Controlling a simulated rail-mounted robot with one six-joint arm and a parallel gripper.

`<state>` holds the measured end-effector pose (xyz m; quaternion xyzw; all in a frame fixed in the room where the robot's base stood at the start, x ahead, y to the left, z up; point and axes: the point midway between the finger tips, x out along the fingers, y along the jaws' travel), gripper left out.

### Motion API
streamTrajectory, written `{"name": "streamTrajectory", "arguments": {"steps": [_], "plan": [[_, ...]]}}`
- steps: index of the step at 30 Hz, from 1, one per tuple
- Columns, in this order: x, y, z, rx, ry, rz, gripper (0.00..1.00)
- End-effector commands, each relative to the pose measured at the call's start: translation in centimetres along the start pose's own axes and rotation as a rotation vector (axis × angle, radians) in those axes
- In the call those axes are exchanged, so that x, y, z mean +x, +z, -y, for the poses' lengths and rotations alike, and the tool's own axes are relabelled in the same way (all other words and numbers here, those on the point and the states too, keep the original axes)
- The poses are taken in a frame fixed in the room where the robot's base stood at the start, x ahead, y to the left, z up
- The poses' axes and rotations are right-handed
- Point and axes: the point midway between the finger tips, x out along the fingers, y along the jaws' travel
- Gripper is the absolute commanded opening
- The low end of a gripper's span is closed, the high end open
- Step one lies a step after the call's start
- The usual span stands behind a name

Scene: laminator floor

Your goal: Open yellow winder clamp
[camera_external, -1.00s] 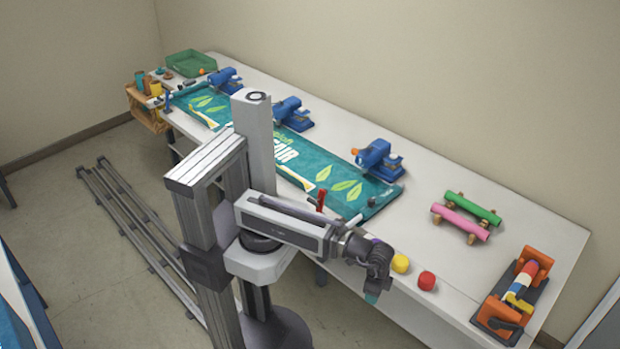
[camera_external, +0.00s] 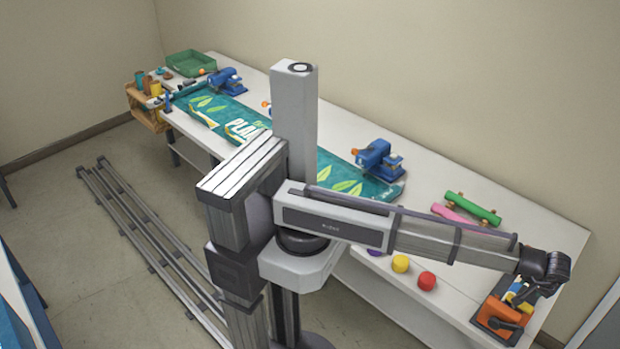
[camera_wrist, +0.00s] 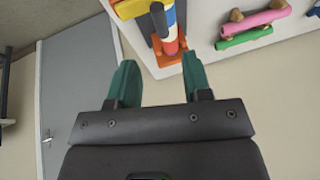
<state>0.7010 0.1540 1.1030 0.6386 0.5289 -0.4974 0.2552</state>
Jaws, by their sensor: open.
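The winder has an orange stand (camera_external: 500,316) on a dark base at the table's right end. It carries a roll with red, white, blue and yellow parts. A yellow part (camera_external: 512,298) of it shows in the external view, partly covered by my arm. I cannot tell whether the clamp is open. My gripper (camera_wrist: 157,75) is open and empty, with green fingertips apart, below the roll in that view. In the external view my gripper (camera_external: 550,275) is over the winder.
A pink roll (camera_wrist: 265,19) and a green roll (camera_wrist: 244,39) rest on small wooden supports near the winder. Red (camera_external: 427,281) and yellow (camera_external: 400,264) round pieces sit on the table's front edge. Blue devices (camera_external: 377,159) stand along the teal banner.

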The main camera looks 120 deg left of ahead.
Motion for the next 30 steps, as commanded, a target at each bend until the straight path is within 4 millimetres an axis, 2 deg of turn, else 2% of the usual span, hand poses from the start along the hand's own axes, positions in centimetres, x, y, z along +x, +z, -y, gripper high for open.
{"name": "streamTrajectory", "arguments": {"steps": [5, 8, 18, 21, 30], "plan": [[0.3, 0.1, 0.0, -0.017, 0.001, 0.001, 0.45], [1.5, 0.3, -0.1, -0.016, 0.001, 0.002, 0.45], [9.4, 0.5, -0.2, -0.016, 0.001, 0.002, 0.45], [10.7, 0.4, -0.1, -0.015, 0.001, 0.002, 0.45], [10.8, 0.1, 0.0, -0.013, 0.002, 0.002, 0.45]]}}
